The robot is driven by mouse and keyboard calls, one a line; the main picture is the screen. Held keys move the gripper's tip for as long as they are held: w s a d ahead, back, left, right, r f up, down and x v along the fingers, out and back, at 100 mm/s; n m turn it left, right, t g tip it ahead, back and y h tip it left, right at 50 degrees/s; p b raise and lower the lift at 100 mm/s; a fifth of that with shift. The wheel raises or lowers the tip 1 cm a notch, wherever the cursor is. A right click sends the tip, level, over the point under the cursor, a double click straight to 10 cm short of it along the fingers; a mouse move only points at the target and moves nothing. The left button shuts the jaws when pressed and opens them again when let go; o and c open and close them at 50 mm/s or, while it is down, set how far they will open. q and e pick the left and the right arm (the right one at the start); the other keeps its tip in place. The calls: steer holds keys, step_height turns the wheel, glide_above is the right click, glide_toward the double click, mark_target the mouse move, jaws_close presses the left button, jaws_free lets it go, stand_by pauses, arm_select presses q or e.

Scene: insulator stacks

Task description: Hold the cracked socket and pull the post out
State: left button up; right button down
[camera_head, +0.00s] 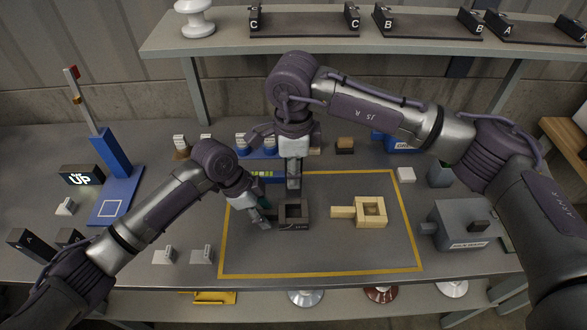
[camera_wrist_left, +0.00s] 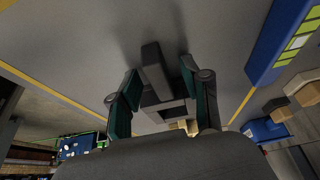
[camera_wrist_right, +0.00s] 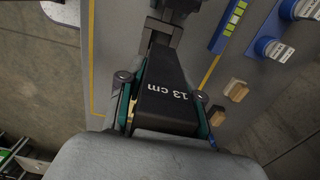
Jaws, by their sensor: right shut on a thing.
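A dark socket block (camera_head: 292,226) with a square opening and a bar handle lies in the yellow-outlined area. It also shows in the left wrist view (camera_wrist_left: 172,115). My left gripper (camera_head: 262,214) is low at the socket's left side. Its fingers (camera_wrist_left: 160,72) stand apart on both sides of the handle (camera_wrist_left: 154,68), with gaps visible. My right gripper (camera_head: 293,160) is above the socket, shut on a dark post (camera_wrist_right: 167,95) marked "13 cm". The post points down toward the socket; whether its lower end is inside is unclear. No crack is discernible.
A pale wooden socket (camera_head: 371,205) with a handle lies to the right. A grey machine (camera_head: 462,225) stands at the right edge, a blue stand (camera_head: 113,170) at left. Blue-labelled items and a blue tray sit behind. The front of the outlined area is clear.

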arm_select(q)
steer(key=shift+r, duration=0.1)
steer(key=v, duration=1.2)
steer(key=shift+a, duration=0.1)
